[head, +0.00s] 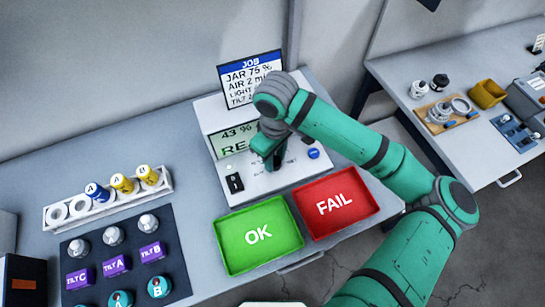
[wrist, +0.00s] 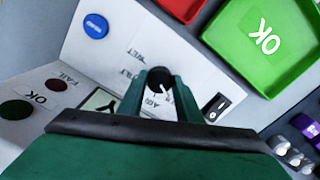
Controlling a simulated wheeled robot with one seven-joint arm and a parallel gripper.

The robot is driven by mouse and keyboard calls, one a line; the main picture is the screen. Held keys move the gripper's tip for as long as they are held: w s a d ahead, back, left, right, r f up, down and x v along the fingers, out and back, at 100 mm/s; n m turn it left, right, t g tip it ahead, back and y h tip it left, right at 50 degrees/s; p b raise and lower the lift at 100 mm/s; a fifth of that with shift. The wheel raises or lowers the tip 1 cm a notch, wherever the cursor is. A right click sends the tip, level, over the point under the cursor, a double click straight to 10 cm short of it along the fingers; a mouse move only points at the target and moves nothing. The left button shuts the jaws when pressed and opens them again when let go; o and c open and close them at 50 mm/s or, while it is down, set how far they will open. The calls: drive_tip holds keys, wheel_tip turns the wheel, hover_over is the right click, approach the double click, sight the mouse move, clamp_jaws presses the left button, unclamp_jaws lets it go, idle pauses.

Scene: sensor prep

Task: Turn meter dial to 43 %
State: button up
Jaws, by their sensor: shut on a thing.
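The meter (head: 222,180) is a white box on the bench with a sloped front panel. Its green-lit display (head: 238,133) reads "43 %", with "RE" below and the rest hidden behind my arm. My gripper (head: 273,160) reaches down over the panel. In the wrist view my gripper (wrist: 160,92) has its two fingers on either side of the black dial (wrist: 158,76), shut on it. The dial's white pointer line is partly visible. Printed labels surround the dial, among them "TILT". In the head view the dial is hidden by the gripper.
A black rocker switch (head: 234,182) and blue button (head: 313,153) flank the dial. A job card (head: 250,78) stands behind. Green OK tray (head: 228,256) and red FAIL tray (head: 350,212) lie in front. A vial rack (head: 60,228) and dark mat (head: 128,268) are left.

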drive_tip(key=o, duration=1)
drive_tip(key=shift+s+a, duration=0.2)
drive_tip(key=shift+a, duration=0.05)
drive_tip(key=shift+o, duration=0.2)
drive_tip(key=shift+w+d, duration=0.1)
drive_tip(key=shift+w+d, duration=0.1)
wheel_tip(320, 180, up, 11)
drive_tip(key=shift+f, duration=0.1)
